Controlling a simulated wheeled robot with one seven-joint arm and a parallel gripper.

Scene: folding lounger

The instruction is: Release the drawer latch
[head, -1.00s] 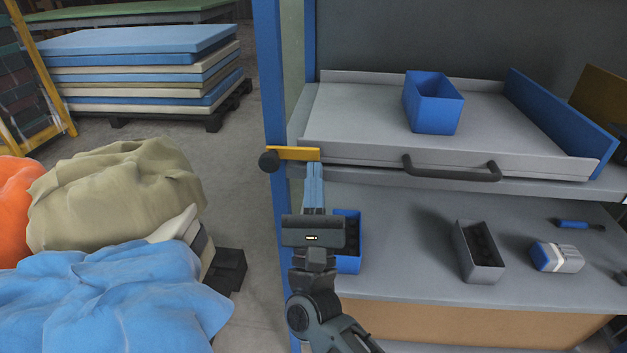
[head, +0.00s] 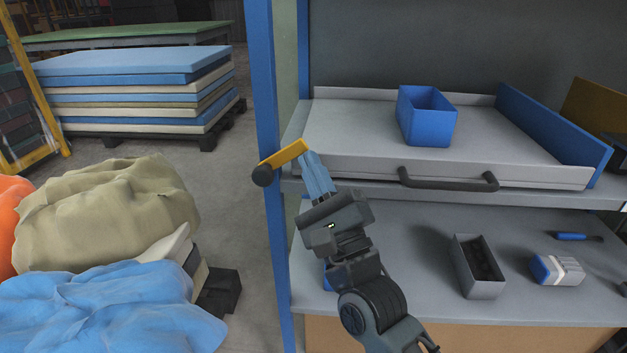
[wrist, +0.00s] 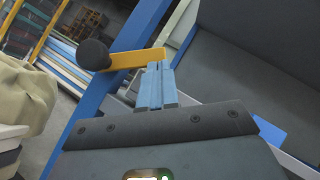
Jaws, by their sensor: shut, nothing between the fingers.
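The latch is a yellow bar (head: 286,153) with a black knob (head: 263,175) on its left end, at the left front corner of the drawer (head: 340,160). The bar is tilted, right end up. In the wrist view the yellow bar (wrist: 140,59) and the black knob (wrist: 92,54) lie just beyond my fingertips. My gripper (head: 309,157) has blue fingers, shut with nothing between them. Its tips are at the right end of the bar and appear to touch it; exact contact is hard to tell. The drawer is a grey tray with a dark handle (head: 448,182).
A blue bin (head: 427,118) stands on the drawer. A blue post (head: 264,100) rises left of the drawer. Below are a grey bin (head: 478,268), a white-and-blue bundle (head: 557,270) and a blue-handled tool (head: 573,237). Covered heaps (head: 105,215) lie at left.

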